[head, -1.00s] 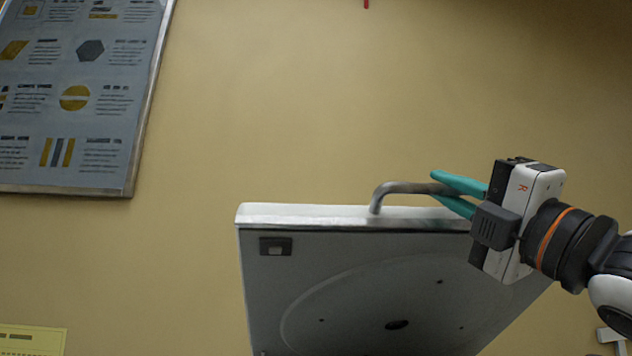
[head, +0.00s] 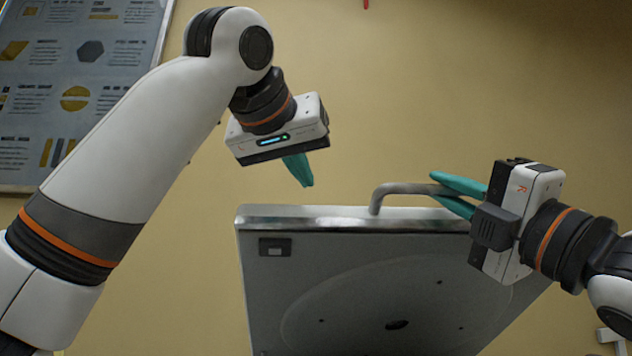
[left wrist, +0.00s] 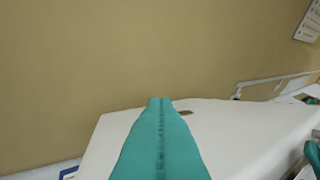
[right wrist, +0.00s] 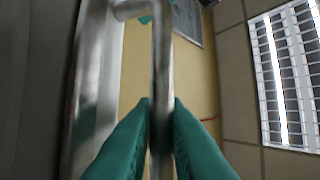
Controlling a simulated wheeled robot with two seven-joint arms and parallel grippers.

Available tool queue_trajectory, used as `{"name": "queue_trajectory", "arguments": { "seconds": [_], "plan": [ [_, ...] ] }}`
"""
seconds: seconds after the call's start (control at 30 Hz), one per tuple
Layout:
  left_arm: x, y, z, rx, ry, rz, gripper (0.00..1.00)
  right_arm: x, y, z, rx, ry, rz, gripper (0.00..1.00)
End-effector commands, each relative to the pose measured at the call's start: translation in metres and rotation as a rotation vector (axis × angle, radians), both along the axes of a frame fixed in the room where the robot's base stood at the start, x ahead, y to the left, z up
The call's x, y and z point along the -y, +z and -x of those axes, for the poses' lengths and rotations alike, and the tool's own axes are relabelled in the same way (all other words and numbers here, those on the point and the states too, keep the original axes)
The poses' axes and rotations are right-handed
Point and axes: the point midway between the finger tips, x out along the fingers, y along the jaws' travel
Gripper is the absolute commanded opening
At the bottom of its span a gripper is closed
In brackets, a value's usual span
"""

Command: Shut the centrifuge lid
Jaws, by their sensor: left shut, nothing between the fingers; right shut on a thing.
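The centrifuge lid (head: 345,275) stands raised in the head view, its grey underside with a round recess facing me. A bent metal handle (head: 400,188) sticks up from its top edge. My right gripper (head: 452,190) is shut on this handle near its right part; the right wrist view shows the handle bar (right wrist: 162,80) between the teal fingers (right wrist: 160,125). My left gripper (head: 307,184) is shut and empty, pointing down above the lid's top edge, left of the handle and apart from it. In the left wrist view its closed fingers (left wrist: 160,110) are over the lid's pale outer face (left wrist: 235,130). The centrifuge body is out of view.
A beige wall (head: 400,80) fills the background. A framed poster (head: 75,60) hangs at the upper left, partly behind my left arm. A ceiling light panel (right wrist: 290,75) shows in the right wrist view. The space above the lid between my arms is clear.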

Motion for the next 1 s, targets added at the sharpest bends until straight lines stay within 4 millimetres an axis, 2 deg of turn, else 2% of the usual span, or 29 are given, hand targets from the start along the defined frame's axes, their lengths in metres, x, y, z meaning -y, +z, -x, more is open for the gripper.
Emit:
{"name": "queue_trajectory", "arguments": {
  "seconds": [0.03,0.2,0.3,0.4,0.57,0.97,1.0],
  "plan": [
    [0.013,0.008,0.026,0.013,0.068,-0.042,0.0,-0.001,-0.002,-0.001,-0.003,0.002,0.001,0.0],
    [0.031,0.019,0.087,0.044,0.284,-0.1,0.0,-0.001,-0.001,-0.001,-0.003,0.001,0.001,0.0],
    [0.036,0.022,0.109,0.064,0.365,-0.108,0.0,0.0,-0.001,0.0,-0.003,0.001,0.0,0.0],
    [0.037,0.022,0.118,0.075,0.408,-0.11,0.0,0.0,-0.001,0.0,-0.002,0.002,0.0,0.0],
    [0.034,0.019,0.107,0.075,0.423,-0.11,0.0,0.0,0.0,0.0,0.0,0.001,0.0,0.0],
    [0.018,-0.001,0.026,0.073,0.42,-0.111,0.0,0.0,0.0,0.0,0.0,0.0,0.0,0.0],
    [0.019,-0.003,0.026,0.077,0.416,-0.111,0.0,0.0,0.0,0.0,-0.001,0.0,0.0,0.0]
  ]
}}
